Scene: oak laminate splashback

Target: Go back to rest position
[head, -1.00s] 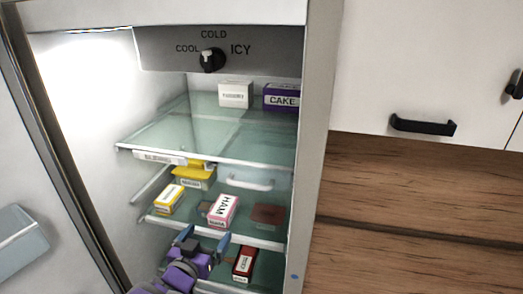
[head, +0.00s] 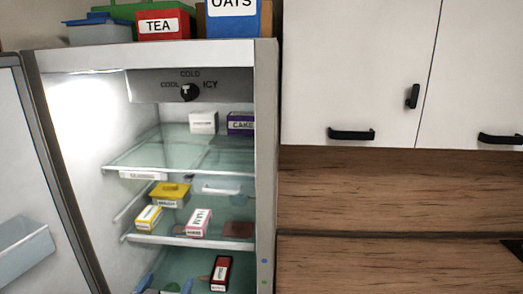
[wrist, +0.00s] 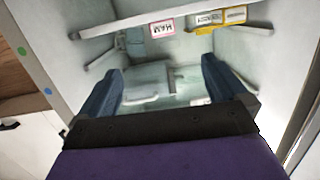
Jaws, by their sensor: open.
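My gripper (wrist: 163,98) is open, with its two blue fingers apart and nothing between them in the wrist view. In the head view only bits of blue finger (head: 185,287) show at the bottom edge, low in front of the open fridge (head: 266,180). Inside the fridge, a pink-and-white ham box (head: 199,222), a yellow-and-white box (head: 149,217) and a yellow lidded tub (head: 171,194) sit on the middle shelf. A red box (head: 221,272) stands on the shelf below, right of the fingers. The rest of my gripper is hidden below the head view.
The fridge door (head: 45,200) stands open at left. A white box (head: 203,122) and a purple cake box (head: 240,123) are on the top shelf. Tea (head: 160,25) and oats (head: 233,20) containers stand on the fridge. White cupboards (head: 350,70) hang at right above wood panelling.

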